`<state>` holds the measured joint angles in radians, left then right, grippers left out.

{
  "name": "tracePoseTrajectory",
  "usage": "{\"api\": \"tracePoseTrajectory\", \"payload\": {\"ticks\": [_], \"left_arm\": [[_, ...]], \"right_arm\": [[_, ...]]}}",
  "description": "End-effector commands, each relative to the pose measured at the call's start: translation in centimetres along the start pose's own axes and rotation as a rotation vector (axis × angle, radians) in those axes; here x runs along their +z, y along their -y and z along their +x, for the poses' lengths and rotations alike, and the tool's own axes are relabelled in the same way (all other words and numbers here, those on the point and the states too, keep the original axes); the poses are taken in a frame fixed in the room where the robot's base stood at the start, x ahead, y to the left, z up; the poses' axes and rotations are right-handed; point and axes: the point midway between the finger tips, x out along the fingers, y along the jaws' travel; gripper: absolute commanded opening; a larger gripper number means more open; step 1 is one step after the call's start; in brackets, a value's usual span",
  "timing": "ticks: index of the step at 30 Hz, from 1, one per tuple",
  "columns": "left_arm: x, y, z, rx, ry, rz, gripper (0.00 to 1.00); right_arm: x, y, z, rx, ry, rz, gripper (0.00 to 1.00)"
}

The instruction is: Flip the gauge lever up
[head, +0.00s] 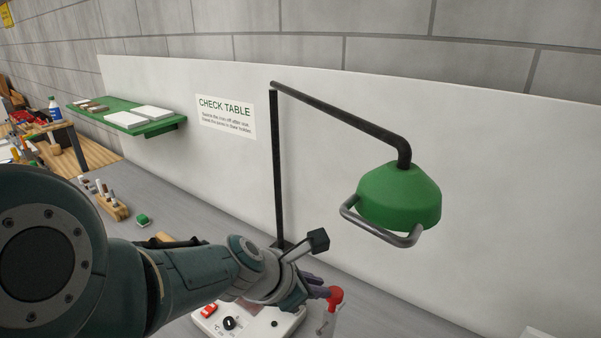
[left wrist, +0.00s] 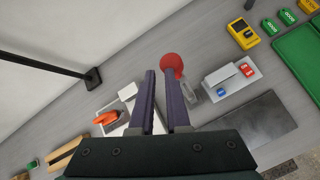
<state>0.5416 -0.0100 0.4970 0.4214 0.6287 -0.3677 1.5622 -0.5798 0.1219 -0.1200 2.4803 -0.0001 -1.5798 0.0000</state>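A white box (head: 262,327) with a red part (head: 208,311) and a black knob (head: 229,323) lies on the table below my left arm. In the left wrist view, a white box (left wrist: 112,128) with an orange-red part (left wrist: 105,118) lies left of my fingers, partly hidden by them. I cannot make out which part is the gauge lever or how it stands. My left gripper (head: 318,291) is above the table beside a red-topped clear bottle (head: 328,322). In the left wrist view, my left gripper (left wrist: 158,74) has its fingers apart with nothing between them. My right gripper is out of view.
A green lamp (head: 400,195) hangs from a black post (head: 278,165). The wrist view shows a pale box with blue and red buttons (left wrist: 232,78), a yellow meter (left wrist: 243,34), a dark plate (left wrist: 258,116) and a green mat (left wrist: 300,52). A green shelf (head: 165,126) is on the panel.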

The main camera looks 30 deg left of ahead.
Motion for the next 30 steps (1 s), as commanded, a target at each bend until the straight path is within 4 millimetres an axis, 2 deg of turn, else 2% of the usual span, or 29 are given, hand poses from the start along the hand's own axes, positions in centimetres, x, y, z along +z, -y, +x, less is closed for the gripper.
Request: {"api": "tracePoseTrajectory", "payload": {"ticks": [12, 20, 26, 30], "left_arm": [[-0.1, 0.1, 0.6, 0.011, 0.004, 0.005, 0.00], [0.0, 0.1, 0.4, 0.009, 0.004, 0.006, 0.00], [1.5, -0.4, -1.1, 0.009, 0.007, 0.004, 0.00], [3.1, -1.1, -3.1, 0.008, 0.007, 0.004, 0.00]], "right_arm": [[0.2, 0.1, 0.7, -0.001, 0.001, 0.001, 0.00], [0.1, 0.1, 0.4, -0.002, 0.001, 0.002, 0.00], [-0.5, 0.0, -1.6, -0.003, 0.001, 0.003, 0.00], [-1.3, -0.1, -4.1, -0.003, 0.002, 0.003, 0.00]]}}
